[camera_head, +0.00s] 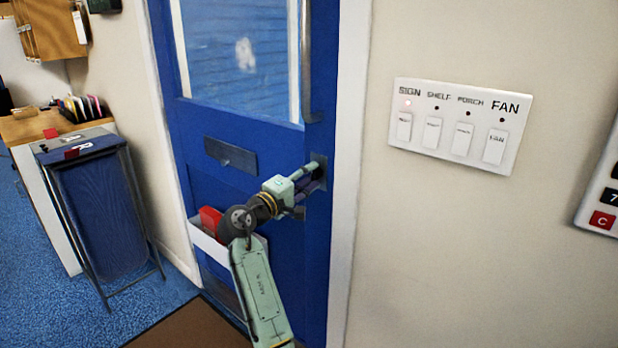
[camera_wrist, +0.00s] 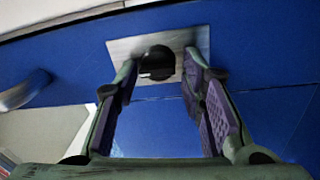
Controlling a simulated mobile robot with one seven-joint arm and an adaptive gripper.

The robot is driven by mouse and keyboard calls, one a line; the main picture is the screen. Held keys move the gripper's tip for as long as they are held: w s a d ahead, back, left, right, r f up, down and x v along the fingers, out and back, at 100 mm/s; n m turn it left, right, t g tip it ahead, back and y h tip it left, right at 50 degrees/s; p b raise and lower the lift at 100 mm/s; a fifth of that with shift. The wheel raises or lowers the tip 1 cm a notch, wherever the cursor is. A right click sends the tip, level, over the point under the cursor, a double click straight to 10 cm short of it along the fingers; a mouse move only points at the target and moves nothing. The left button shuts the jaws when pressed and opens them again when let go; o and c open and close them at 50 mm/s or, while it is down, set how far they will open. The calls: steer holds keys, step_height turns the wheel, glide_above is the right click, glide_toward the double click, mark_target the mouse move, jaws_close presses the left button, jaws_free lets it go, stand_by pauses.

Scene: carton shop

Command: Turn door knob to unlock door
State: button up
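The blue door (camera_head: 260,145) stands upright and looks shut in its white frame. In the wrist view, a dark round knob (camera_wrist: 157,60) sits on a square metal plate (camera_wrist: 195,42). My gripper (camera_wrist: 161,76) is open, with one purple-padded finger on each side of the knob. A gap shows between the knob and each finger, so I see no contact. In the head view, my gripper (camera_head: 311,174) reaches the door's right edge, and the fingers hide the knob there.
A switch panel (camera_head: 460,126) is on the wall to the right, with the SIGN light lit red. A white box (camera_head: 212,246) with a red item is at the door's lower part. A blue bin on a stand (camera_head: 100,215) is at the left. A brown mat (camera_head: 195,328) lies below.

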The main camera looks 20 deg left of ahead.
steer(key=shift+o, duration=0.8)
steer(key=shift+d, duration=0.15)
steer(key=r+v, duration=0.1)
steer(key=v, duration=1.1)
steer(key=shift+f, duration=0.45)
